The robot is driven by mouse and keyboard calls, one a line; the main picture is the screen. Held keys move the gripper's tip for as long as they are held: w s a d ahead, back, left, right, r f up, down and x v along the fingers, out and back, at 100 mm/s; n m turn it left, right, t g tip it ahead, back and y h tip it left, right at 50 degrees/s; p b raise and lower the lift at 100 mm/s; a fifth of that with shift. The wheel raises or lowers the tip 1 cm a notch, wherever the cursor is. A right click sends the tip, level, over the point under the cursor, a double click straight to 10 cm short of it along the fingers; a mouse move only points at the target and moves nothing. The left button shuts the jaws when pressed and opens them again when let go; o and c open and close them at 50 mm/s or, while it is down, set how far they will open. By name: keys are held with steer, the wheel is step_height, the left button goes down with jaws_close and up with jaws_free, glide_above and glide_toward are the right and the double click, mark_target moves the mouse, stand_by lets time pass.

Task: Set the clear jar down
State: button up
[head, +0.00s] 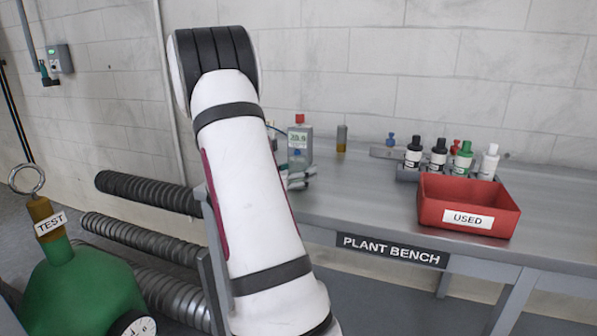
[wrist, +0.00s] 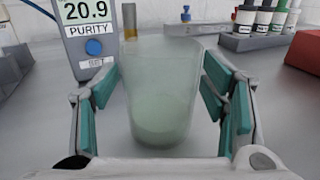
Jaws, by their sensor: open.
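The clear jar (wrist: 160,95) stands upright between the fingers of my gripper (wrist: 160,105) in the wrist view. It looks translucent and pale green, and its base appears to be on the grey bench. The teal finger pads stand on either side of the jar, with a gap showing on each side. My gripper is open. In the head view my white arm hides the jar, and only part of my gripper (head: 298,178) shows behind it on the bench (head: 370,205).
A purity meter (wrist: 92,25) reading 20.9 stands just behind the left finger; it also shows in the head view (head: 299,143). A red USED bin (head: 468,207) and several small bottles (head: 438,153) stand to the right. Bench between is clear.

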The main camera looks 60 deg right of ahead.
steer(key=p+v, duration=0.1)
steer(key=v, duration=1.1)
steer(key=shift+r, duration=0.1)
steer(key=s+a+r+m+y, duration=0.2)
steer(key=s+a+m+y, duration=0.25)
steer(key=a, duration=0.35)
steer(key=s+a+r+m+y, duration=0.3)
steer(key=s+a+m, duration=0.25)
steer(key=a, duration=0.25)
steer(key=s+a+f+m+t+y, duration=0.1)
steer(key=s+a+m+t+y, duration=0.1)
steer(key=a, duration=1)
steer(key=s+a+f+m+t+y, duration=0.1)
steer(key=s+a+t+y, duration=0.3)
steer(key=a, duration=0.8)
steer(key=s+m+y, duration=0.1)
steer(key=s+y, duration=0.1)
steer(key=y, duration=0.1)
steer(key=shift+a+f+m+t+y, duration=0.2)
steer(key=shift+a+m+t+y, duration=0.1)
steer(key=shift+a+t+y, duration=0.1)
steer(key=shift+s, duration=0.1)
step_height(320, 180, up, 17)
steer(key=t+p, duration=0.3)
steer(key=p, duration=1.2)
steer(key=shift+r, duration=0.1)
